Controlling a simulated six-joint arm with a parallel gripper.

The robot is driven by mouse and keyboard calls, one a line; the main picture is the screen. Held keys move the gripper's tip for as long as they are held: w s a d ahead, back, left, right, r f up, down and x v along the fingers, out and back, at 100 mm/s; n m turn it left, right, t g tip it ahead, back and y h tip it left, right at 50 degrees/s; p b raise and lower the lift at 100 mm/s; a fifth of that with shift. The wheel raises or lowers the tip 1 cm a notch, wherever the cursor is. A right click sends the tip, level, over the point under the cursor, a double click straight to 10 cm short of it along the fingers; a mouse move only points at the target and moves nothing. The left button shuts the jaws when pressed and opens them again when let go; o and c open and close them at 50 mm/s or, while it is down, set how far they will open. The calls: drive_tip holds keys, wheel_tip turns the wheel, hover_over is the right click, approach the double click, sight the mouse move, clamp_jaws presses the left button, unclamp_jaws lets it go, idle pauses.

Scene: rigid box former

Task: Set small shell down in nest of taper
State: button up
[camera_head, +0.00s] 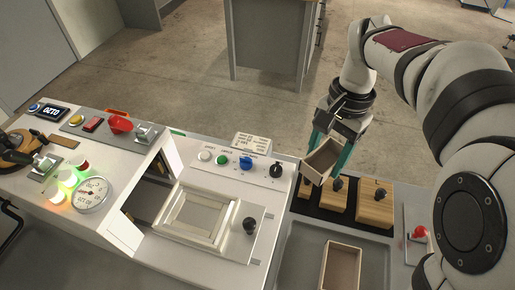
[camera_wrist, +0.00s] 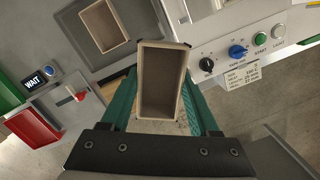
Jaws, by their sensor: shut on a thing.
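My gripper (camera_head: 327,153) is shut on the small shell (camera_head: 321,160), an open tan box with dark corners, held up in the air and tilted. In the wrist view the shell (camera_wrist: 162,92) sits between the two teal fingers, its open side facing the camera. A square cream-framed recess (camera_head: 197,213) in the white machine top looks like the nest of the taper. It appears empty and lies to the left of my gripper, well apart from the shell.
A second open box (camera_head: 342,268) stands in the grey tray (camera_head: 300,258). Wooden blocks with black knobs (camera_head: 375,207) stand on a black mat below my gripper. Control knobs (camera_head: 245,162) line the machine's back, and a black knob (camera_head: 250,226) rises right of the recess.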

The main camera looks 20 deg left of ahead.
drive_tip(key=s+a+f+m, duration=0.3)
drive_tip(key=a+f+m, duration=0.1)
drive_tip(key=a, duration=0.4)
drive_tip(key=s+a+f+m, duration=0.4)
drive_tip(key=a, duration=0.5)
drive_tip(key=s+a+f+m+t, duration=0.1)
drive_tip(key=s+a+f+m, duration=0.2)
drive_tip(key=a, duration=0.5)
drive_tip(key=shift+s+a+f+m+y, duration=0.2)
drive_tip(key=shift+f+m+y, duration=0.25)
drive_tip(key=shift+f, duration=0.2)
drive_tip(key=f, duration=0.4)
drive_tip(key=shift+s+a, duration=0.1)
drive_tip(key=shift+a, duration=0.1)
drive_tip(key=shift+f, duration=0.1)
drive_tip(key=shift+f, duration=0.1)
